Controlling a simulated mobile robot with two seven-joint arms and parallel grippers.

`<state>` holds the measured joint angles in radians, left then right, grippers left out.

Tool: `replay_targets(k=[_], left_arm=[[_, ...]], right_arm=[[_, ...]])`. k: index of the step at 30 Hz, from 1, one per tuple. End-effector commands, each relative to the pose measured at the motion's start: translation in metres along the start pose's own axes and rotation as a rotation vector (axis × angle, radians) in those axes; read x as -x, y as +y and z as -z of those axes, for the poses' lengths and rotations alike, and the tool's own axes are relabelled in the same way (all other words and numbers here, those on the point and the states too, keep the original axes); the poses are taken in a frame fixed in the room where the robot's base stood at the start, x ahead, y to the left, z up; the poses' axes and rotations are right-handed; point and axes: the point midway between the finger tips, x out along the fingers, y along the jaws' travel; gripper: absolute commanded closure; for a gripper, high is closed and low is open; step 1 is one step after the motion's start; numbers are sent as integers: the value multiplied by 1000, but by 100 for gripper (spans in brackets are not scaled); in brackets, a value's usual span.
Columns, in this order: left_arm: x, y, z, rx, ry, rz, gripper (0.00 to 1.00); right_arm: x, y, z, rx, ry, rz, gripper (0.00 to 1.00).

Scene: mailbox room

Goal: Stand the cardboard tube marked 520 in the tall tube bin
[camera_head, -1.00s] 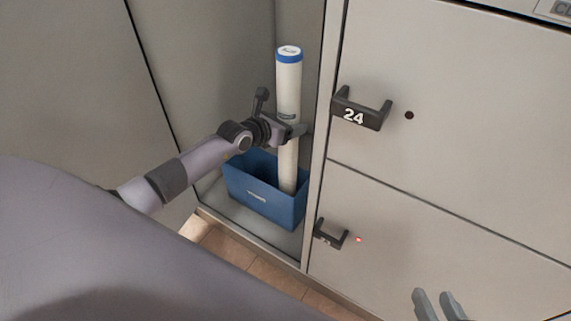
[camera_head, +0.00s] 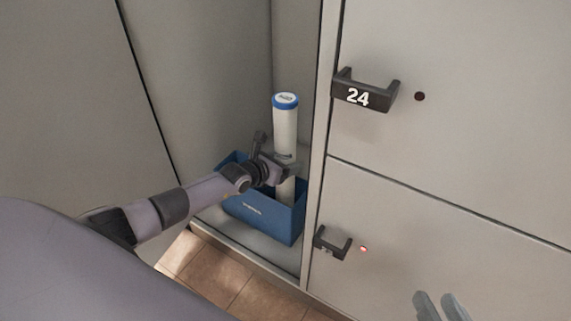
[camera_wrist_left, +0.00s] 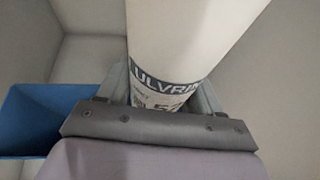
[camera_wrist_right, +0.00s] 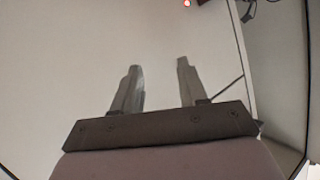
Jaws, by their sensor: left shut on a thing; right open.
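The white cardboard tube (camera_head: 285,125) with a blue-rimmed cap stands upright in the head view, its lower end inside the blue bin (camera_head: 262,217). Its foot is hidden by the bin's front wall. My left gripper (camera_head: 285,170) is shut on the tube just above the bin's rim. In the left wrist view the tube (camera_wrist_left: 180,40) sits between the fingers, its printed label partly covered; only the start of a number shows. The bin (camera_wrist_left: 40,115) shows at the left there. My right gripper (camera_head: 441,306) is open and empty; its fingers also show in the right wrist view (camera_wrist_right: 158,90).
The bin stands in an open locker compartment with a back corner and side walls. Locker doors stand to the right, with a handle marked 24 (camera_head: 365,92) and a lower handle (camera_head: 332,243) beside a red light (camera_head: 364,249). Brown floor tiles (camera_head: 215,270) lie in front.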

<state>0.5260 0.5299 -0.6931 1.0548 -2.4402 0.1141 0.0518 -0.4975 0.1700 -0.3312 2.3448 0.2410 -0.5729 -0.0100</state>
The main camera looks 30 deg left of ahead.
Motion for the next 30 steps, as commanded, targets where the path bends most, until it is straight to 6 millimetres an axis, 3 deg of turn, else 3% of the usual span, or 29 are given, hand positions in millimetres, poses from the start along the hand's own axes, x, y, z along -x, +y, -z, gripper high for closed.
replay_targets(k=[5,6,8,20,30], left_arm=[[-1,0,2,2,-2,0,94],[-2,0,4,2,0,0,32],[-1,0,3,1,1,0,12],[1,0,-2,0,0,0,9],[44,-1,-4,2,3,1,9]], right_arm=[[0,1,-2,9,5,-5,57],[1,2,-1,14,8,-7,57],[1,2,0,14,7,-7,57],[2,-1,3,4,4,-1,57],[-3,-9,7,-80,-74,19,57]])
